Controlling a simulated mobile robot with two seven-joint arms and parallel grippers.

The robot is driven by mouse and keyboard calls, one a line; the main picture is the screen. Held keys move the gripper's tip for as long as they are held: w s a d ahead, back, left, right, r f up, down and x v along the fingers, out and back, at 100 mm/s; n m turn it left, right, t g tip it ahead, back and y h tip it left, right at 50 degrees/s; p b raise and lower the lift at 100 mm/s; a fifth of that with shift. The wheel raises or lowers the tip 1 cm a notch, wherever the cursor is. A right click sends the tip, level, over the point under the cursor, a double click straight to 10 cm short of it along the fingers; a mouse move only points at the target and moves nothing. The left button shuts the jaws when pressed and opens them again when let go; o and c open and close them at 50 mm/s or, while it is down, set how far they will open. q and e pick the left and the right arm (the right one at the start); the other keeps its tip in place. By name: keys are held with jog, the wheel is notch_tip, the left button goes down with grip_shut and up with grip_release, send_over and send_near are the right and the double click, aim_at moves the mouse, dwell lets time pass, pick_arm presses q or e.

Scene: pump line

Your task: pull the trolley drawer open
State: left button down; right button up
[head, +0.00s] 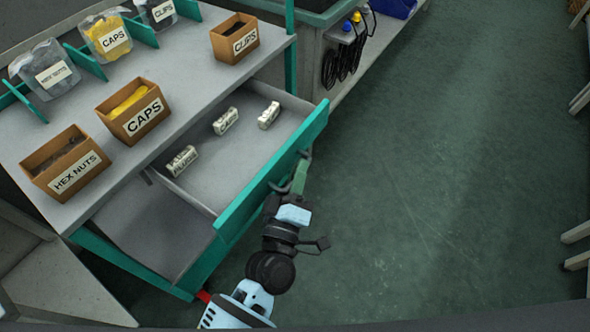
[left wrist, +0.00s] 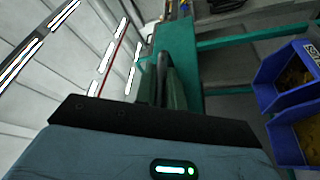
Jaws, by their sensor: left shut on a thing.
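The trolley drawer (head: 271,174) has a grey inside and a teal front, and it stands pulled out from under the trolley top. Several small white labelled packs lie in it, one of them (head: 226,121) near the middle. My left gripper (head: 298,180) is at the outer side of the drawer front, shut on the dark drawer handle (head: 306,156). In the left wrist view the dark handle (left wrist: 162,72) shows between the fingers, close to the teal drawer front (left wrist: 178,50). My right gripper is not in view.
On the trolley top (head: 190,60) stand cardboard boxes marked hex nuts (head: 66,165), caps (head: 134,110) and clips (head: 235,39), with bags behind. Blue bins (left wrist: 293,70) show in the left wrist view. The green floor (head: 430,170) right of the drawer is clear.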

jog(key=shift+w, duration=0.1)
pick_arm(q)
jog(key=c, duration=1.5)
grip_release()
jog(key=shift+s, duration=0.2)
jog(key=v, duration=0.7)
jog(key=shift+s+a, duration=0.1)
jog(key=shift+s, duration=0.15)
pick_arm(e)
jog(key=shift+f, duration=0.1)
pick_arm(q)
jog(key=shift+f, duration=0.1)
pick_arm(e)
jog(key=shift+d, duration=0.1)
